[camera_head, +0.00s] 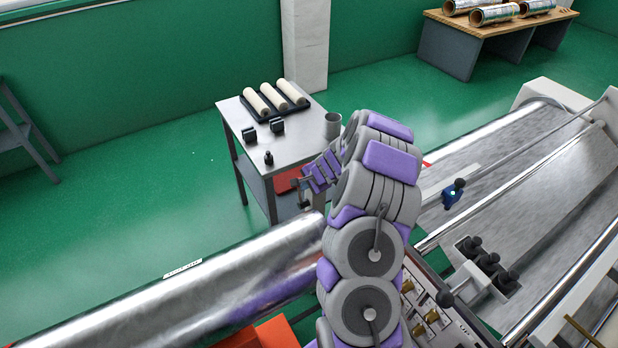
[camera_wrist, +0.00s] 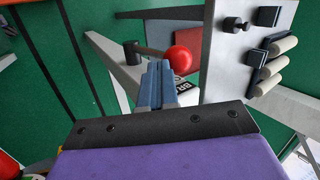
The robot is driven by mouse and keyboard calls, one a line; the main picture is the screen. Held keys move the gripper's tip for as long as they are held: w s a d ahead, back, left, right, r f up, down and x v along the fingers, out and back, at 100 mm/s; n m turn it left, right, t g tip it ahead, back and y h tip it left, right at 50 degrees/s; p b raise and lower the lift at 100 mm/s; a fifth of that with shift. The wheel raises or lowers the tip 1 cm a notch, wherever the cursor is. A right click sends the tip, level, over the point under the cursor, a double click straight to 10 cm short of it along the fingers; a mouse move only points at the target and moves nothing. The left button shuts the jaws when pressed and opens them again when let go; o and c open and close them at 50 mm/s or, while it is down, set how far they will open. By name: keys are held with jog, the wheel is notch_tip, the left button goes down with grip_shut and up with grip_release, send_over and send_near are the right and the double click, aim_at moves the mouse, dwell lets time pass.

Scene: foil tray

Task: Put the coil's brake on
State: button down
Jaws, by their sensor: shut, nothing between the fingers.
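The coil is a large shiny foil roll (camera_head: 190,290) at the lower left of the head view, with a small white label on it. In the wrist view a lever with a red ball knob (camera_wrist: 180,60) and a dark rod stands just beyond my fingertips. A white plate with dark lettering, only partly visible, lies beside my fingers. My gripper (camera_wrist: 158,68) is shut and empty, its fingers close to the knob; I cannot tell whether they touch it. In the head view my gripper (camera_head: 299,187) is partly hidden by my arm, and the lever is not clear.
The machine bed with rollers (camera_head: 540,180) and a panel with black knobs (camera_head: 488,262) lie to the right.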

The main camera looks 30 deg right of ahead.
jog(key=w+g+p, duration=0.1)
jog(key=p, duration=0.4)
jog(key=w+p, duration=0.1)
jog(key=p, duration=0.5)
jog(key=w+r+g+p, duration=0.1)
jog(key=w+p, duration=0.1)
jog(key=p, duration=0.4)
jog(key=shift+d+g, duration=0.3)
jog(key=shift+d, duration=0.1)
jog(key=shift+w+f+p, duration=0.25)
jog(key=shift+w+p, duration=0.1)
jog(key=shift+p, duration=0.65)
jog(key=shift+w+a+f+g, duration=0.1)
jog(key=shift+w+f+g, duration=0.2)
jog(key=shift+w+f, duration=0.15)
jog(key=shift+w, duration=0.15)
jog(key=shift+w+r, duration=0.25)
jog(key=shift+w, duration=0.05)
jog(key=b+v, duration=0.2)
jog(key=v, duration=1.5)
jog(key=shift+s+d, duration=0.2)
jog(key=shift+s, duration=0.15)
jog(key=shift+f, duration=0.2)
